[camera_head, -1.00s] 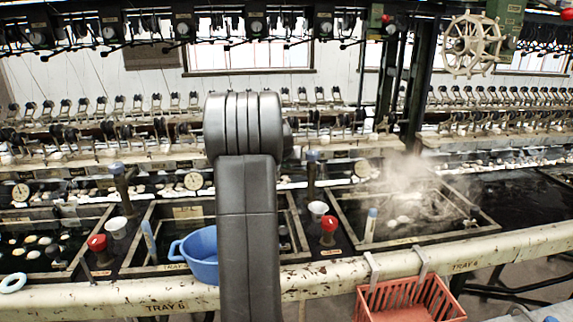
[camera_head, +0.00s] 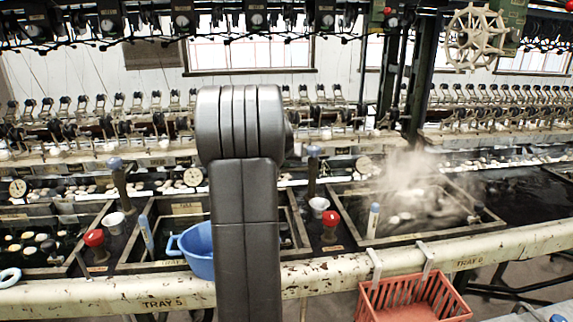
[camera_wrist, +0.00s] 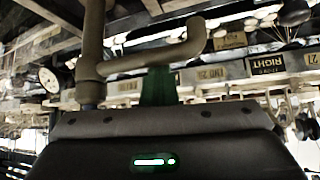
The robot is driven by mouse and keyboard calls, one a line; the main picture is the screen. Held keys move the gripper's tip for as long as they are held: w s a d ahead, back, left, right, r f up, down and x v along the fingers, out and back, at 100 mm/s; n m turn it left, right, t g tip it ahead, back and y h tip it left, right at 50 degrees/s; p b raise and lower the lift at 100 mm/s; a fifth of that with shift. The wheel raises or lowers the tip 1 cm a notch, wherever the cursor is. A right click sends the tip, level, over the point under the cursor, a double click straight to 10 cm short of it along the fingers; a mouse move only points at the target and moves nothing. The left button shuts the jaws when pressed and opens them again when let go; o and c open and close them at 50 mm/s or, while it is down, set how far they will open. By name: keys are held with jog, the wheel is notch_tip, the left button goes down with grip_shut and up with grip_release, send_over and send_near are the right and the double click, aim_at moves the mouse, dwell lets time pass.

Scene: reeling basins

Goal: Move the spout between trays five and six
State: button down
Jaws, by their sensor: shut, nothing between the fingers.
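A grey spout pipe (camera_wrist: 150,62) fills the upper left of the wrist view. It has an upright part and a side arm with a bent tip. My gripper (camera_wrist: 158,75) shows as a dark green piece projecting from its grey body toward the side arm. It is shut and empty, and I cannot tell whether it touches the pipe. In the head view my arm hides the gripper. A blue-capped post (camera_head: 313,170) stands behind the rail, right of my arm. Tray five (camera_head: 135,242) is partly behind my arm, and tray six (camera_head: 352,240) is to the right, steaming.
A blue basin (camera_head: 198,252) sits at tray five, beside my arm. Red knobs (camera_head: 330,218) and white cups line the dividers. A pale rail (camera_head: 400,262) runs along the front, with a red basket (camera_head: 408,300) hanging from it. A handwheel (camera_head: 474,38) is at upper right.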

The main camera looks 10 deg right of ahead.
jog(key=v, duration=1.3)
jog(key=shift+s+r, duration=0.2)
jog(key=shift+s, duration=0.05)
dwell(0.9)
